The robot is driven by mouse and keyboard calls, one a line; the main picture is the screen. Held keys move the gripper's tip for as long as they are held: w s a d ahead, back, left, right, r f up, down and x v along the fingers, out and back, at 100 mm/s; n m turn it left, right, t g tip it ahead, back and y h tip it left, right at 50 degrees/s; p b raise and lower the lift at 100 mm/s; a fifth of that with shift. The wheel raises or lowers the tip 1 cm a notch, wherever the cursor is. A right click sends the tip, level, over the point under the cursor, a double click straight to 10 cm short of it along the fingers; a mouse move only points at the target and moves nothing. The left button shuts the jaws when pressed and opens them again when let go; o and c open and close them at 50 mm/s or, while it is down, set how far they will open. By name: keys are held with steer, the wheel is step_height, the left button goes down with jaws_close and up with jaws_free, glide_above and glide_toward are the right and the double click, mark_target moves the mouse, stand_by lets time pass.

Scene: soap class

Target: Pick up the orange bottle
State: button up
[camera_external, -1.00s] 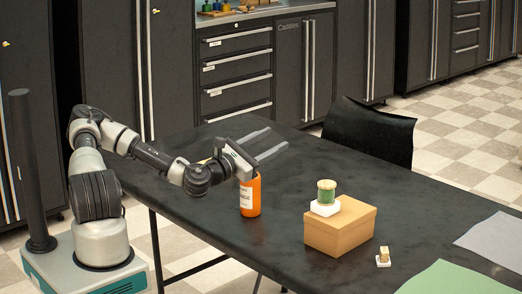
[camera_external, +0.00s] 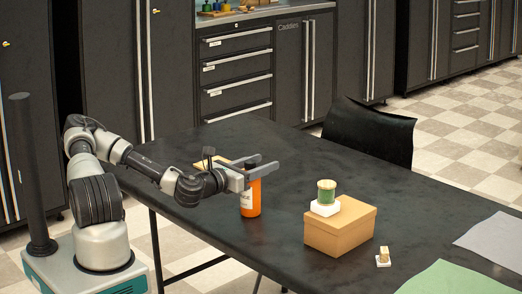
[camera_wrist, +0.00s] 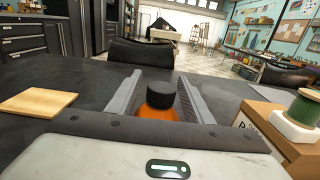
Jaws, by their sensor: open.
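The orange bottle (camera_external: 251,199) stands upright on the dark table, with a white label on its side. In the wrist view its black cap (camera_wrist: 161,94) and orange shoulder (camera_wrist: 156,113) show between my two fingers; its lower part is hidden there by my gripper's body. My gripper (camera_external: 269,166) is open and roughly level, at the height of the bottle's top.
A cardboard box (camera_external: 333,236) stands right of the bottle, carrying a white block (camera_external: 325,208) and a green spool (camera_external: 326,190). A wooden board (camera_wrist: 37,104) lies on the left in the wrist view. A dark chair (camera_external: 370,133) stands behind the table (camera_external: 285,170).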

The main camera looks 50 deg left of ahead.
jaws_close()
